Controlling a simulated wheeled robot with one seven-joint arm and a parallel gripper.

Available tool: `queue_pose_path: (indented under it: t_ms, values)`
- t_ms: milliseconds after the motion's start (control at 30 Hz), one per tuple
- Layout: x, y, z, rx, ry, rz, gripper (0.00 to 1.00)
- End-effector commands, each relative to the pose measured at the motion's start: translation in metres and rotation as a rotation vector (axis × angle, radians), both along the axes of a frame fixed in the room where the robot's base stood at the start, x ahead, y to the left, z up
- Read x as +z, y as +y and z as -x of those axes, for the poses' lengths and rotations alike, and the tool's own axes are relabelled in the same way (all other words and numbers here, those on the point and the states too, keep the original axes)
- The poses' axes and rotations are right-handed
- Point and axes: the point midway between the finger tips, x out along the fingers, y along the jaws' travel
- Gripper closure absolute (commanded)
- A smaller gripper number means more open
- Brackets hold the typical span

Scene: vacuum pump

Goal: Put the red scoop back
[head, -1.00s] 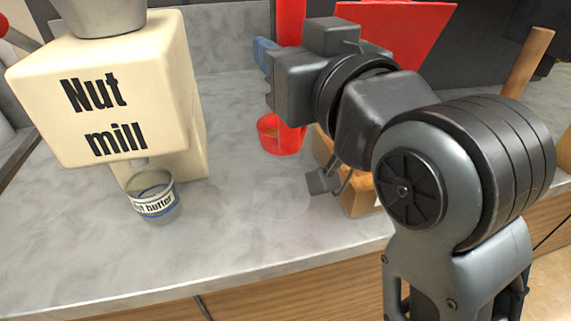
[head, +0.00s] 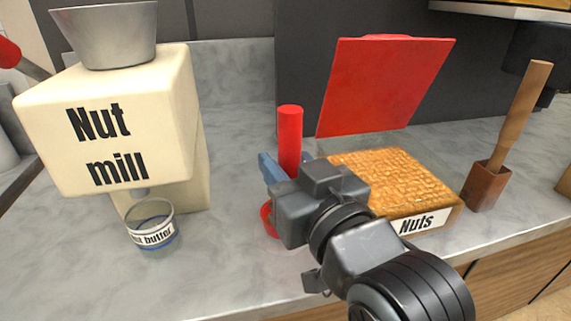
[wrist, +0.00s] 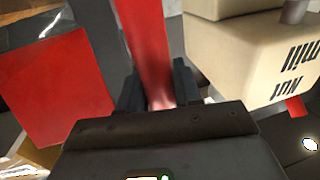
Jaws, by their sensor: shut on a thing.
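The red scoop's upright handle (head: 290,140) rises above my gripper (head: 278,178). Its red cup (head: 268,220) shows only as a sliver at the gripper's left, low over the counter or on it; I cannot tell which. My gripper is shut on the handle, with one blue finger showing at the left. In the wrist view the red handle (wrist: 150,50) runs between the two dark fingers. What is in the cup is hidden.
The cream nut mill (head: 105,120) stands at left, with the nut butter cup (head: 152,230) under its spout. Right of the gripper is the nuts box (head: 425,222), its red lid (head: 385,85) raised. A wooden-handled tool (head: 520,115) stands farther right. Counter between mill and gripper is clear.

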Motion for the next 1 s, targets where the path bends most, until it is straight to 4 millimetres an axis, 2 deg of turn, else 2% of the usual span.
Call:
queue_pose_path:
  t_ms: [267, 300, 533, 867, 1000]
  values:
    - [-0.005, 0.000, 0.000, -0.001, 0.000, 0.000, 1.00]
    - [-0.005, 0.000, 0.000, -0.001, 0.000, 0.000, 0.65]
    - [-0.004, 0.000, 0.000, 0.000, 0.001, 0.000, 0.43]
    - [0.001, 0.000, 0.000, 0.000, -0.001, 0.000, 0.41]
    - [-0.001, -0.008, 0.013, -0.001, 0.002, 0.001, 0.41]
